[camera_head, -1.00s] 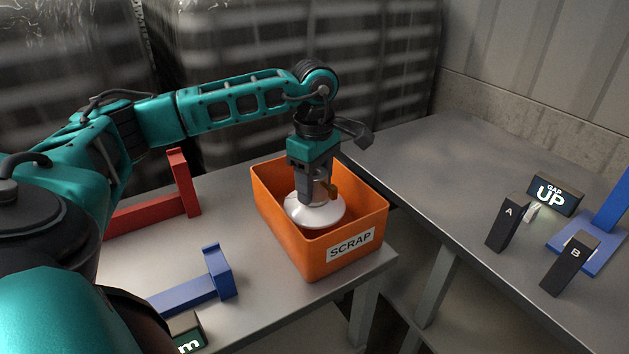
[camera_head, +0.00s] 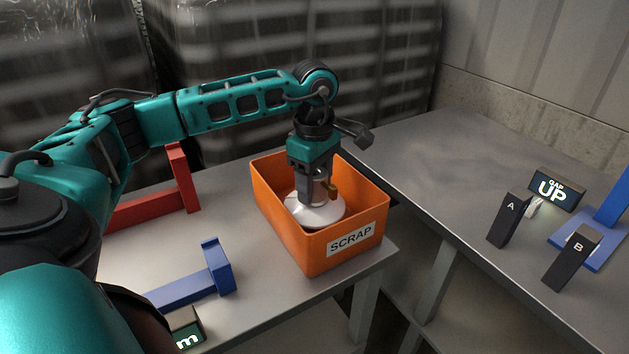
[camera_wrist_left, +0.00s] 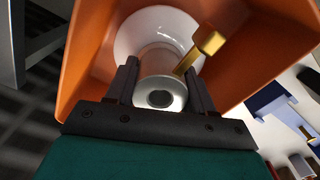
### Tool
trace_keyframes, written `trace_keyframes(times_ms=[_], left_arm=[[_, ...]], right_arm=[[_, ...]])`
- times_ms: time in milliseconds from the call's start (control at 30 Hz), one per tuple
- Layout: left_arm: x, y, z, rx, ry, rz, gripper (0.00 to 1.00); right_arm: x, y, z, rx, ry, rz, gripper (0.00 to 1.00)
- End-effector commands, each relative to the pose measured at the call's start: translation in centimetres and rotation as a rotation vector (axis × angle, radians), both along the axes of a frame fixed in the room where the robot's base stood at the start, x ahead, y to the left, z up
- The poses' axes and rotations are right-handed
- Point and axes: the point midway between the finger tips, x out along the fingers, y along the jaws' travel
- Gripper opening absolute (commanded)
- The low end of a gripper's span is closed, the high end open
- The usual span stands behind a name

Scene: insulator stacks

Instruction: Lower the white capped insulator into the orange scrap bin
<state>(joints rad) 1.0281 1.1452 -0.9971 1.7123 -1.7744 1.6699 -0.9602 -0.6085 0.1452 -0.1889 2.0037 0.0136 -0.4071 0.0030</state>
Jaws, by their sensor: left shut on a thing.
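The white insulator (camera_head: 315,211) is inside the orange scrap bin (camera_head: 291,238), upright, with its wide disc low and its cap between my left fingers. My left gripper (camera_head: 316,193) points down into the bin and is shut on the insulator. In the left wrist view the gripper (camera_wrist_left: 161,92) has one finger on each side of the grey-white cap, and the white disc (camera_wrist_left: 135,38) lies beyond. A brass-coloured pin (camera_wrist_left: 206,46) sticks out beside the cap. Whether the disc touches the bin floor is hidden. My right gripper is not in view.
A red bracket (camera_head: 184,180) and a blue bracket (camera_head: 217,268) stand on the table left of the bin. On the right table are black blocks A (camera_head: 509,218) and B (camera_head: 572,260), a "GAP UP" sign (camera_head: 556,190) and a blue stand (camera_head: 587,245). That table's middle is clear.

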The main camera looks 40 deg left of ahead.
Motion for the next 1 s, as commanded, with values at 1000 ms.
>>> trace_keyframes(times_ms=[1000], left_arm=[[0.1, 0.0, -1.2, 0.000, -0.005, 0.000, 0.00]], right_arm=[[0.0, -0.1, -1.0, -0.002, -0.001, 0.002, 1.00]])
